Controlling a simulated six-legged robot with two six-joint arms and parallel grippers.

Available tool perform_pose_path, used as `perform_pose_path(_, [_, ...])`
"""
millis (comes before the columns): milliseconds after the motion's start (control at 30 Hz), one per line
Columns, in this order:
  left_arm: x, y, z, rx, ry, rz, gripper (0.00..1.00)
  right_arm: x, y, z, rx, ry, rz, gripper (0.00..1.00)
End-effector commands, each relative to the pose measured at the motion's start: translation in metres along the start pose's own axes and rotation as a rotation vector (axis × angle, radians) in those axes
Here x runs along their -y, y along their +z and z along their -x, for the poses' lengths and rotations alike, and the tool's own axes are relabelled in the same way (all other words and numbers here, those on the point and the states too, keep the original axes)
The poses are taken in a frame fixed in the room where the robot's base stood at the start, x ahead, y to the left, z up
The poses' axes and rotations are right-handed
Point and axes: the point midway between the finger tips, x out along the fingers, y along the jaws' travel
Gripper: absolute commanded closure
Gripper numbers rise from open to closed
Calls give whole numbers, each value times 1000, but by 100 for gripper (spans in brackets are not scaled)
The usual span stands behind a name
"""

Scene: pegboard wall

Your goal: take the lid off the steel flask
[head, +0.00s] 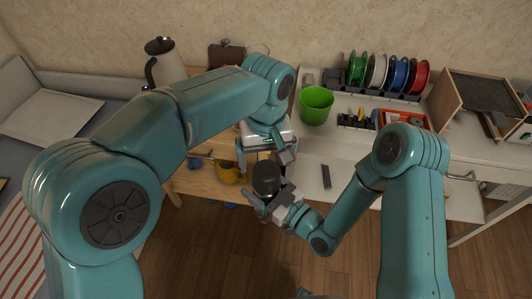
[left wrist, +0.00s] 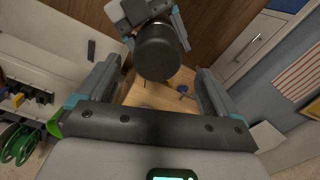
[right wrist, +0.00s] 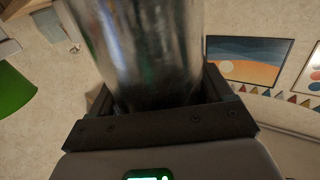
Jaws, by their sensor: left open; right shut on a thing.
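The steel flask shows in the right wrist view as a shiny, blurred metal body (right wrist: 150,50) between the fingers of my right gripper (head: 272,204), which is shut on it. Its dark, round lid (head: 265,178) is on top of the flask in the head view. The left wrist view shows the lid (left wrist: 158,52) from above, with my right gripper behind it. My left gripper (head: 264,160) is open, pointing down just above the lid. In the left wrist view its fingers stand apart on either side of the lid, with gaps. Most of the flask body is hidden in the head view.
A wooden table (head: 195,182) with a yellow mug (head: 228,173) is below and left of the flask. A white desk (head: 345,150) holds a green cup (head: 316,104), spools (head: 385,75) and a red tray (head: 402,120).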

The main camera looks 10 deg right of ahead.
Motion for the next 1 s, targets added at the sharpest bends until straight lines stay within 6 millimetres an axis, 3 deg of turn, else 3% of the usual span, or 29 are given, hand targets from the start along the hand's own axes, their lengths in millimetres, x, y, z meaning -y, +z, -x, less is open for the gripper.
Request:
perform_pose_path(167, [-1,0,3,-13,12,42,7,0,-1,0,-4,0,1,100])
perform_pose_path(600, [-2,-1,-62,-13,12,38,7,0,-2,0,-4,0,1,100])
perform_pose_path(967, [-2,-1,-70,-14,13,38,7,0,-2,0,-4,0,1,100])
perform_pose_path(1000, [-2,-1,-70,-14,13,38,13,0,-1,0,-4,0,1,100])
